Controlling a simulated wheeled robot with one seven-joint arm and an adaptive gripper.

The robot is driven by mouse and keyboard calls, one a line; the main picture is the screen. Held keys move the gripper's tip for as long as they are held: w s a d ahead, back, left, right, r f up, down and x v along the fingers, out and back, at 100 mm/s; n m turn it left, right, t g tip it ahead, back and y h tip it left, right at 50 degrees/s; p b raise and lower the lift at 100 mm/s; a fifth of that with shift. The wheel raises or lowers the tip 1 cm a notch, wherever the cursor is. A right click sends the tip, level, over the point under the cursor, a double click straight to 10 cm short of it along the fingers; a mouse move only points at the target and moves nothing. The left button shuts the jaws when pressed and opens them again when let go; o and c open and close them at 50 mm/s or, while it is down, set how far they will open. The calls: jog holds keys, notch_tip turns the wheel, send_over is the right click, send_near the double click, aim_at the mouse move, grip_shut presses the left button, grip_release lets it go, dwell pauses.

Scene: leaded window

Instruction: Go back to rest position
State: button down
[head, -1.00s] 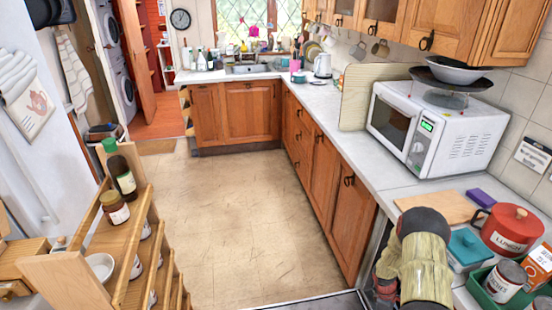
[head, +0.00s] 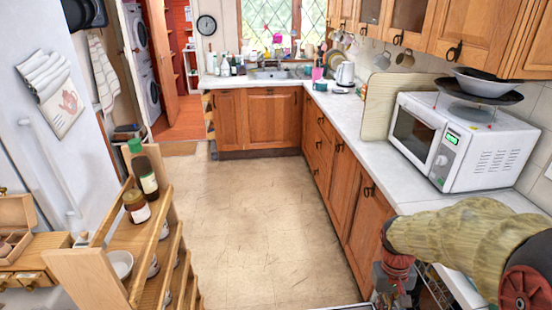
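My arm reaches in from the lower right, with a yellowish link, a dark band and red joints. At its near end in the head view, below a red joint, is a grey part that looks like my gripper (head: 387,288). It hangs in front of the right-hand counter at the bottom of the picture. Its fingers cannot be made out, so I cannot tell whether they are open or shut. I see no object held there.
A white microwave (head: 465,150) stands on the right counter (head: 352,122), with a bowl (head: 488,82) stacked on top. A wooden stepped shelf (head: 135,235) holding jars and a bottle (head: 146,178) stands at the lower left. The floor (head: 245,230) between is clear.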

jog(key=s+a+r+t, duration=0.3)
jog(key=a+r, duration=0.3)
jog(key=r, duration=0.3)
jog(key=s+a+r+n+t, duration=0.1)
jog(key=s+a+r+t, duration=0.2)
jog(key=s+a+r, duration=0.2)
notch_tip(320, 180, up, 4)
jog(key=shift+s+a+r+n+t+y, duration=0.1)
jog(key=shift+s+a+n+t+y, duration=0.25)
jog(key=shift+a, duration=0.85)
jog(key=shift+d, duration=0.1)
